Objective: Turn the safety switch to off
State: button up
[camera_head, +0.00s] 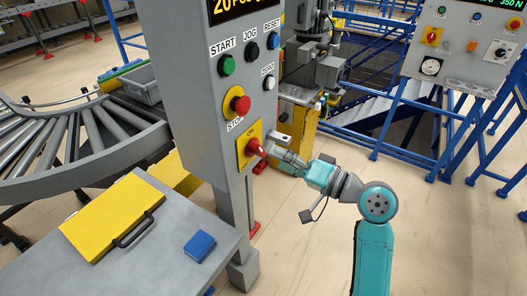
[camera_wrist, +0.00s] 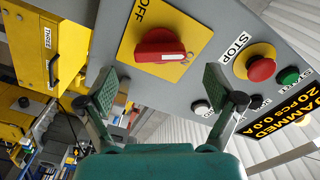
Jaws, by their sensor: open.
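The safety switch is a red rotary knob (camera_wrist: 160,46) on a yellow plate (camera_wrist: 128,40), with OFF printed at the plate's upper left in the wrist view. The knob's long grip lies roughly sideways there, with a pale mark near its right end. In the head view the knob (camera_head: 254,148) sits low on the grey control panel, below the stop button. My gripper (camera_head: 276,153) is right in front of it, coming from the right. In the wrist view my gripper (camera_wrist: 166,88) is open, one finger to each side below the knob, with nothing between them. Contact with the knob cannot be told.
The red STOP button (camera_wrist: 261,63) and the green START button (camera_wrist: 289,75) are close to the right finger's side. A grey table (camera_head: 195,225) with a yellow clipboard-like case (camera_head: 112,217) and a blue block (camera_head: 199,246) stands left. Open floor lies right of the panel.

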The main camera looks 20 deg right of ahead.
aim_at(263, 152)
jog(key=shift+x, duration=2.3)
jog(key=c, duration=1.1)
jog(key=shift+c, duration=0.2)
jog(key=shift+n, duration=0.3)
jog(key=n, duration=1.1)
jog(key=shift+n, duration=0.3)
